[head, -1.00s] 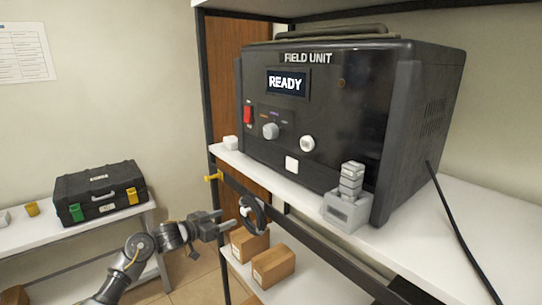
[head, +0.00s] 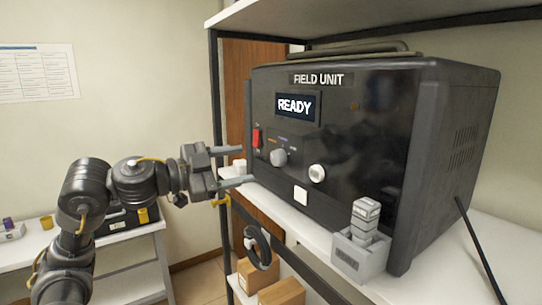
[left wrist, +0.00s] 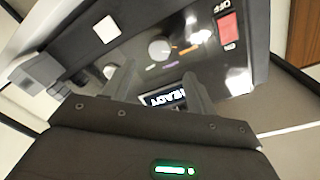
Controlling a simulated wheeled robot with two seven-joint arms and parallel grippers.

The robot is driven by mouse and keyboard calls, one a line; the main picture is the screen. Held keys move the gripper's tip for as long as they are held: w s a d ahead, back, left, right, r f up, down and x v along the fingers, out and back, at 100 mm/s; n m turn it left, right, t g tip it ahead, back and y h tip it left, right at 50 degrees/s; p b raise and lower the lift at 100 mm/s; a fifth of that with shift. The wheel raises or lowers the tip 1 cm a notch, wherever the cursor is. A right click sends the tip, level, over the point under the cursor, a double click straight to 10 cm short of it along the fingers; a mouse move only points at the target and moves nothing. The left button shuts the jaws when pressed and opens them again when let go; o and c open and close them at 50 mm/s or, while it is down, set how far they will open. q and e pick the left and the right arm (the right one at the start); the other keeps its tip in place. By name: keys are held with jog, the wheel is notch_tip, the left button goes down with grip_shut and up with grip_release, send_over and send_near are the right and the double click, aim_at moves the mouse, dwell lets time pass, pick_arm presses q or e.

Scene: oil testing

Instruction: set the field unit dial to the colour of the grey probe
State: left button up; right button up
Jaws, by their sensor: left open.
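The black field unit (head: 350,125) stands on a white shelf, and its screen (head: 297,105) reads READY. Its grey dial (head: 278,157) is on the front panel, with small orange and purple marks above it; its pointing direction is too small to tell. The dial also shows in the left wrist view (left wrist: 160,48). A light grey stacked block (head: 365,217), possibly the grey probe, stands in a grey holder (head: 358,257) at the unit's front right corner. My left gripper (head: 238,166) is open and empty, left of the dial and apart from it. My right gripper is out of view.
A coiled black loop (head: 257,247) hangs below the shelf edge. A black case (head: 120,218) sits on the left table.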

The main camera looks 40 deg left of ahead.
aim_at(274, 159)
pick_arm(q)
jog(key=p+x, duration=0.3)
jog(key=x, duration=0.4)
jog(key=shift+w+r+p, duration=0.15)
jog(key=shift+w+p, duration=0.1)
jog(key=shift+p, duration=0.05)
jog(key=shift+w+d, duration=0.25)
jog(key=shift+w, duration=0.3)
jog(key=shift+c, duration=0.5)
jog(key=c, duration=0.9)
